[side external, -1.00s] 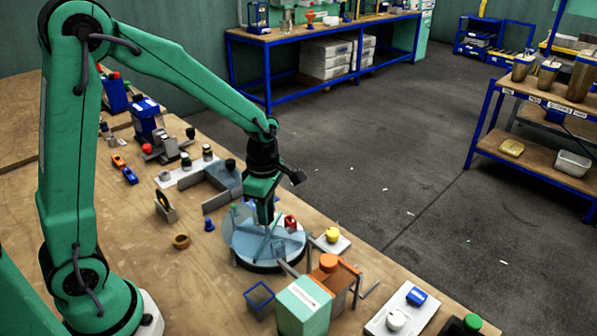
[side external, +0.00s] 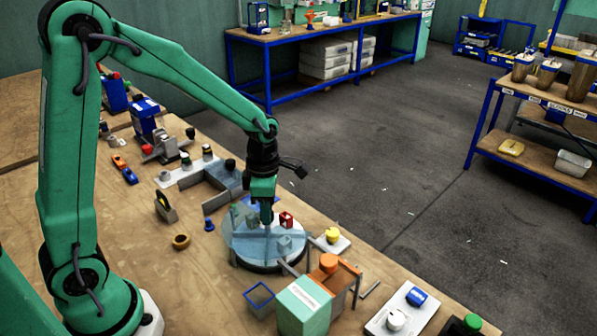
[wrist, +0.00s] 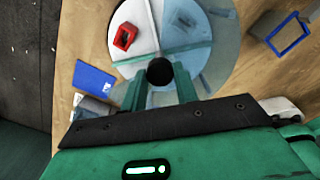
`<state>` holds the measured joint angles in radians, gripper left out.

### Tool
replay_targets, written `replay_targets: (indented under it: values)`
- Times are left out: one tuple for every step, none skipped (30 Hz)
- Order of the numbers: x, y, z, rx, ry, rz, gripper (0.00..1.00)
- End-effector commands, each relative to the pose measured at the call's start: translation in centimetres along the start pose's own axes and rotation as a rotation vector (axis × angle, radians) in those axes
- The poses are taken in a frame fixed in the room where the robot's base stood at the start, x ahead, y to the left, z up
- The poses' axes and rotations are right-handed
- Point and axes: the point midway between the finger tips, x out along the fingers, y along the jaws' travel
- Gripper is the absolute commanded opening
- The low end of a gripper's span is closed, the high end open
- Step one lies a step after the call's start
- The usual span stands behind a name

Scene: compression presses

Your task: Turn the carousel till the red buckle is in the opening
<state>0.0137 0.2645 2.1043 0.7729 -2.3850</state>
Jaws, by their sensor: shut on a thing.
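The carousel (side external: 240,248) is a round disc split by dividers, with a bluish see-through cover over much of it. It also shows in the wrist view (wrist: 222,60). The red buckle (side external: 286,220) lies in a bright compartment that looks uncovered; in the wrist view the buckle (wrist: 124,37) is at the upper left, apart from the divider below it. My gripper (side external: 266,221) points down at the carousel's middle. In the wrist view its fingers (wrist: 160,82) are shut on a dark round knob (wrist: 160,71) at the hub. Part of the disc is hidden behind my fingers.
A blue open frame (side external: 259,296) and a green box (side external: 304,306) stand in front. An orange-topped stand (side external: 340,272) and a yellow knob on a plate (side external: 333,236) are at the right. Grey blocks (side external: 222,178) are behind. The table's edge is close at the right.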

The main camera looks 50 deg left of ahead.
Motion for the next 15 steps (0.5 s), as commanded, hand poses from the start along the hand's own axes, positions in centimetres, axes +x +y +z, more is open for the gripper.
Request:
replay_targets:
  values:
    - [-0.13, 0.03, 0.0, -0.001, -0.001, 0.001, 0.0]
    - [-0.13, 0.03, 0.0, -0.001, -0.001, 0.001, 0.0]
    - [-0.13, 0.03, 0.0, -0.001, -0.001, 0.001, 0.0]
    - [-0.13, 0.03, 0.0, -0.001, -0.001, 0.001, 0.0]
    - [-0.13, 0.03, 0.0, -0.001, -0.001, 0.001, 0.0]
    - [-0.13, 0.03, 0.0, -0.001, -0.001, 0.001, 0.0]
    - [-0.13, 0.03, 0.0, -0.001, -0.001, 0.001, 0.0]
    - [-0.13, 0.03, 0.0, -0.001, -0.001, 0.001, 0.0]
    - [-0.13, 0.03, 0.0, -0.001, -0.001, 0.001, 0.34]
    - [-0.12, 0.03, 0.0, -0.001, -0.001, 0.001, 0.4]
    - [-0.12, 0.03, 0.0, -0.001, -0.001, 0.001, 0.45]
    - [-0.1, 0.02, 0.0, 0.0, -0.001, 0.001, 0.52]
    - [-0.09, 0.02, 0.0, 0.0, -0.001, 0.001, 0.52]
    - [-0.08, 0.02, 0.0, 0.0, -0.001, 0.0, 0.52]
    - [-0.07, 0.02, 0.0, 0.0, 0.0, 0.0, 0.52]
